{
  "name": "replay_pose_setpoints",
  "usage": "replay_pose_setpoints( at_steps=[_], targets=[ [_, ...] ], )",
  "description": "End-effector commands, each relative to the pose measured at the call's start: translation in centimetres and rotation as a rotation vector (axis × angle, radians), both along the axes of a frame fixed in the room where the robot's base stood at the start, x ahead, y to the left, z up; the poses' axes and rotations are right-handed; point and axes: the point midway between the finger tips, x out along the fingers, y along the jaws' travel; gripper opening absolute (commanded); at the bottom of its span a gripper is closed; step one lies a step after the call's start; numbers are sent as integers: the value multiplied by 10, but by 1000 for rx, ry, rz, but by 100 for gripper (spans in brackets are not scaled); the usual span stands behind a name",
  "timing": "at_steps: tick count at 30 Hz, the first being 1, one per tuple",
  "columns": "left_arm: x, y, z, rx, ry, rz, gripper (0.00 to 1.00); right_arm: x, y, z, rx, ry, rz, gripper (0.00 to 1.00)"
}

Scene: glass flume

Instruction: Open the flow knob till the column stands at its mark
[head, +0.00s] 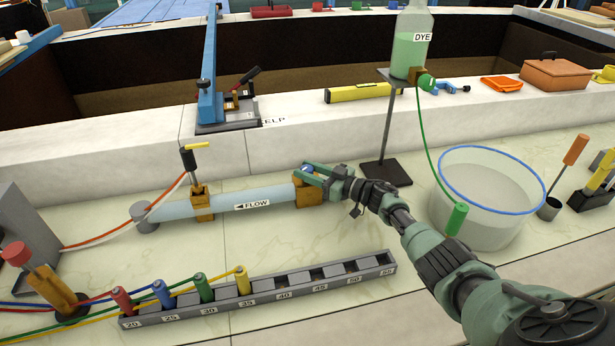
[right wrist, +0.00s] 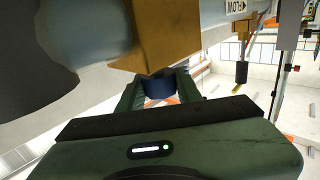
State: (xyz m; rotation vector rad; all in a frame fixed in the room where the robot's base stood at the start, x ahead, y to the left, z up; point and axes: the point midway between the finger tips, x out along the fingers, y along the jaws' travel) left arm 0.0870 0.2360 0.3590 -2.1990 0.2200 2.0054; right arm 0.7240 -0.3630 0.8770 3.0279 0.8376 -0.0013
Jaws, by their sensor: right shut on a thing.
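The flow knob is a small blue knob (head: 308,169) on a brass block (head: 308,194) at the right end of a clear horizontal tube (head: 240,201) labelled FLOW with a left-pointing arrow. My right gripper (head: 312,171) is shut on the knob, mostly covering it. In the right wrist view, the blue knob (right wrist: 158,87) sits between the green fingers, just below the brass block (right wrist: 160,35). A second brass fitting (head: 201,203) with a black and yellow-topped piece stands on the tube further left. I cannot make out a column level or its mark. My left gripper is not in view.
A grey numbered rack (head: 260,290) with several coloured plugs lies in front of the tube. A stand holds a green DYE bottle (head: 410,45) behind. A clear blue-rimmed tub (head: 485,200) is at right, near my right arm. A blue lever post (head: 209,70) stands behind.

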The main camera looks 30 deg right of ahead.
Motion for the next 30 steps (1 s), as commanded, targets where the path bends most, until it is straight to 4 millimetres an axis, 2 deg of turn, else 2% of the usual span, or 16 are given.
replay_pose_setpoints(
  at_steps=[14,15,17,26,30],
  targets=[
    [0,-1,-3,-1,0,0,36,0,0,0,1,1,14,0],
    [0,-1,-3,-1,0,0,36,0,0,0,1,1,14,43],
    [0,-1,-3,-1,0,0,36,0,0,1,1,0,14,56],
    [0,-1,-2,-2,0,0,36,0,0,1,0,0,14,56],
    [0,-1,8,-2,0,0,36,-10,-7,3,-1,2,12,56]
  ],
)
